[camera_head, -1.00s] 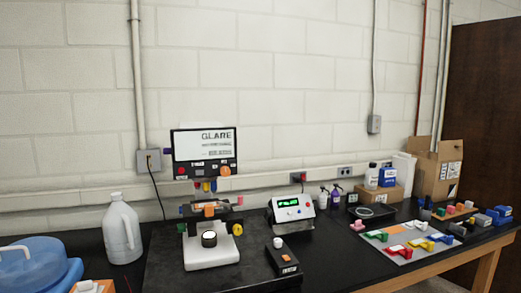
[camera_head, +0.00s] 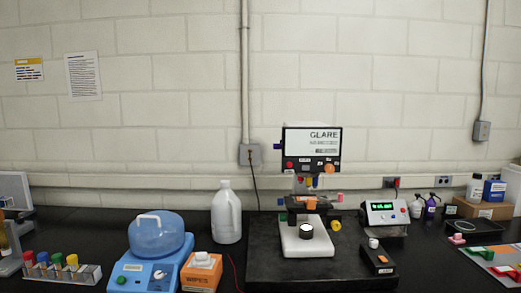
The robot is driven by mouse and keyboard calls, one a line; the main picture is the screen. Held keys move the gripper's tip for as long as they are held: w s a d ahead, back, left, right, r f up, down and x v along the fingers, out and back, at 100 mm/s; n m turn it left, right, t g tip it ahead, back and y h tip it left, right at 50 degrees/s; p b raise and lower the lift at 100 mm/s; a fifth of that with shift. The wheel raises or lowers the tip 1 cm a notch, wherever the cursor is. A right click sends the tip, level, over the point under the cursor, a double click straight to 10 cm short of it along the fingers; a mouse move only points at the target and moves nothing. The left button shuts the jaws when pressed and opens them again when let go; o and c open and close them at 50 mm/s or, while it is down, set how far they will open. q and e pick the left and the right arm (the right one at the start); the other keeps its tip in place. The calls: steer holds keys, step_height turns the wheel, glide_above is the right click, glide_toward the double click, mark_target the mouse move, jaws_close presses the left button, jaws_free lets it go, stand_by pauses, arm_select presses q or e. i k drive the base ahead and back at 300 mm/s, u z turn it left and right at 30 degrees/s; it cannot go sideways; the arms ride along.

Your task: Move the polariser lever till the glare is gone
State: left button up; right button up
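A screen (camera_head: 325,138) on the microscope-like stand shows the word GLARE in dark letters on white, with smaller lines too fine to read. Below the screen is a panel with a red button (camera_head: 290,165) and an orange knob (camera_head: 330,168). A dark purple piece (camera_head: 278,147) sticks out from the screen's left side. The stand's white base (camera_head: 305,244) carries a dark round part with a pale top. An orange piece (camera_head: 311,202) and a yellow knob (camera_head: 336,225) sit on the stand. I cannot tell which part is the polariser lever. Neither gripper shows.
A white jug (camera_head: 226,213) and a blue machine with a domed lid (camera_head: 157,234) stand left of the stand. A wipes box (camera_head: 201,272) is at the front. A meter with a green display (camera_head: 384,213) and a black control box (camera_head: 377,259) stand to the right.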

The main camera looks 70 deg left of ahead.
mark_target(276, 145)
steer(key=k, duration=0.15)
steer(key=u, duration=1.3)
